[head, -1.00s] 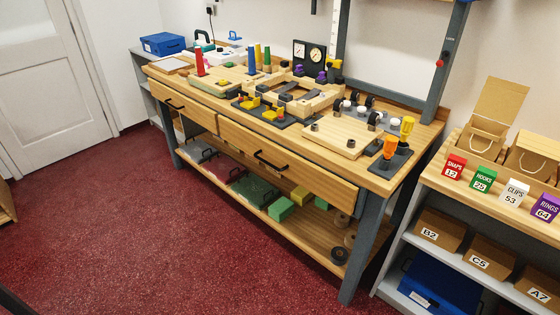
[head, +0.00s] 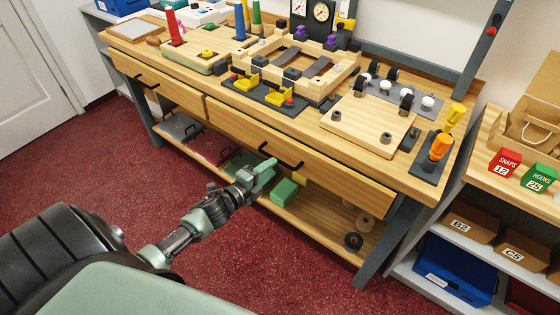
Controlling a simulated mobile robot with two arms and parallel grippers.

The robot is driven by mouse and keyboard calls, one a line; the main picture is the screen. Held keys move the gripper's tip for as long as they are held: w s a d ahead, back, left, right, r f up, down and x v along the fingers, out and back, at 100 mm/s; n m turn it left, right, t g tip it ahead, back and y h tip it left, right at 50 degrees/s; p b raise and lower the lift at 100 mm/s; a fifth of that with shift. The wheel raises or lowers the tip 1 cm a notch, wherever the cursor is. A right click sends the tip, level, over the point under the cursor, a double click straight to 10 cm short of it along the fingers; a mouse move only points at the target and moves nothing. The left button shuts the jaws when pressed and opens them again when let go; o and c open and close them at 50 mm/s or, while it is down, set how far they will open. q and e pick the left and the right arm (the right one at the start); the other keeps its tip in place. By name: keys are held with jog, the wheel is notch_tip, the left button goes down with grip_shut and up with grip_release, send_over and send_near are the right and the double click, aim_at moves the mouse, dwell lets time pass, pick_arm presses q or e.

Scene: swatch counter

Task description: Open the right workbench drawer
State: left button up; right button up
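The workbench's right drawer (head: 330,170) has a wooden front below the tabletop edge and looks shut. Its black bar handle (head: 281,155) is near the middle of the front. My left gripper (head: 268,168), pale green and dark, is close to the left end of this handle, overlapping it slightly in the picture. Whether it touches the handle cannot be told. The fingers are small and seen from behind, so their opening is unclear. My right gripper is not in view.
The left drawer (head: 170,90) looks shut. The tabletop holds a wooden frame (head: 345,70), a pale board (head: 355,127) and an orange-handled tool (head: 440,145). A lower shelf (head: 325,215) carries crates and blocks. A shelf unit with a blue bin (head: 455,270) stands at right. Red floor is open in front.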

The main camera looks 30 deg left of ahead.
aim_at(280, 162)
pick_arm(q)
jog(key=x, duration=0.5)
jog(key=shift+w+d, duration=0.15)
jog(key=shift+w, duration=0.25)
grip_shut()
dwell(1.1)
